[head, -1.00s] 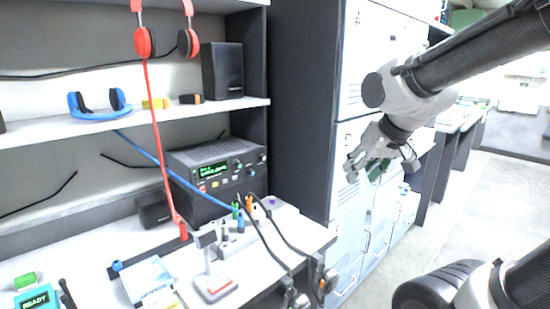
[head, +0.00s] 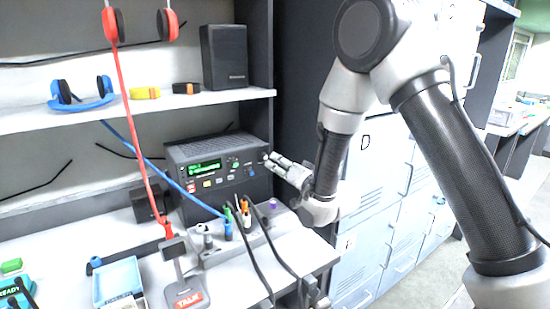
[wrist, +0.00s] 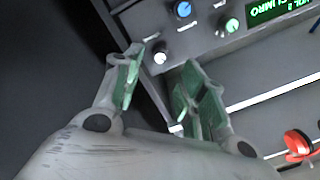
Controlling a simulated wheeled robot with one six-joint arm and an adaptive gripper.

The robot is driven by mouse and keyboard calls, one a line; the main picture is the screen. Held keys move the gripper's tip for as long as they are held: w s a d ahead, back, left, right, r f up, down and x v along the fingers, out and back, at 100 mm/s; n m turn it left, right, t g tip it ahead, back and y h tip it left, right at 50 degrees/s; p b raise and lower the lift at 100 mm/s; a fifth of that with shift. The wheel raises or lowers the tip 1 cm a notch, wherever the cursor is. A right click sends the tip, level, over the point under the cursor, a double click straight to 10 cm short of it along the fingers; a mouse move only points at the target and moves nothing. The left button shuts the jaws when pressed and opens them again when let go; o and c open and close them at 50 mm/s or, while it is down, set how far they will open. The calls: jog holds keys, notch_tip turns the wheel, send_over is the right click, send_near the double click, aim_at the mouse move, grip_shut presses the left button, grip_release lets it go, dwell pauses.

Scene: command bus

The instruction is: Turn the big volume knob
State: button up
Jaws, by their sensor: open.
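The radio (head: 215,150) stands on the desk under the shelf, with a lit green display and several small knobs on its front. My gripper (head: 271,161) is at the right end of the radio's face. In the wrist view my gripper (wrist: 162,68) is open and empty, and a pale knob (wrist: 160,57) shows between its fingertips. I cannot tell whether they touch it. A blue knob (wrist: 183,9) and a green knob (wrist: 232,25) lie to its right. No knob's label is readable, so I cannot tell which is the volume knob.
Cables and a holder with coloured plugs (head: 240,222) are in front of the radio. A desk microphone (head: 183,290) stands on the desk. A dark speaker (head: 224,57) is on the shelf above. White lockers (head: 385,190) are to the right.

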aim_at(266, 158)
jog(key=x, duration=0.7)
grip_shut()
